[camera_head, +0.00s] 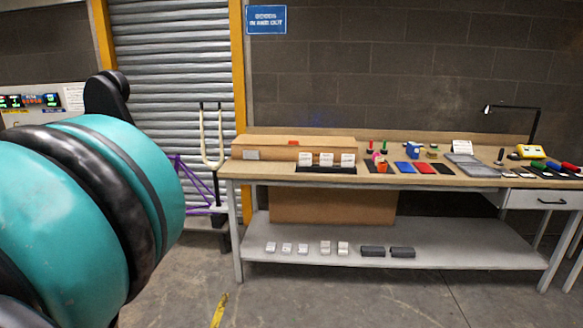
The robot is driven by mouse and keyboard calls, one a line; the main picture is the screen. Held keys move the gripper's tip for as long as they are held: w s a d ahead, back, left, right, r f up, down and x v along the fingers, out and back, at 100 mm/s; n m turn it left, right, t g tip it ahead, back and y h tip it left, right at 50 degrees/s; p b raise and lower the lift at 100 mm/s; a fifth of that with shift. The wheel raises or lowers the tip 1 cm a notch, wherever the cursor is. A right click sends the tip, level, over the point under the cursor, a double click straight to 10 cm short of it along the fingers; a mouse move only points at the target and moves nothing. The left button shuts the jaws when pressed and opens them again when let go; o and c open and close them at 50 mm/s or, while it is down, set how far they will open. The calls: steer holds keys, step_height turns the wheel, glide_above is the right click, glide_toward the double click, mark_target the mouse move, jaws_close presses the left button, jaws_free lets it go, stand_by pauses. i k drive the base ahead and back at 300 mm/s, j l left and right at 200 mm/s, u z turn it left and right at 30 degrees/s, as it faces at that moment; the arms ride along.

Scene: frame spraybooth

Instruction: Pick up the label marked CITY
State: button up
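Three small white cards stand side by side in a dark holder (325,169) on the workbench: a left card (305,158), a middle card (326,159) and a right card (347,159). They look like labels, but their print is too small to read. I cannot tell which one, if any, is marked CITY. Another white card (462,146) stands farther right, also unreadable. My teal and black arm fills the left side, close to the camera. My gripper is not in view.
The workbench (258,170) also carries a long cardboard box (270,143), coloured pads (403,167), stampers and a thin lamp (535,125). Small boxes (325,247) sit on its lower shelf (450,245). A purple frame (190,180) stands left of the bench. Floor in front is clear.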

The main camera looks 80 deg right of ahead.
mark_target(305, 159)
steer(key=z, duration=3)
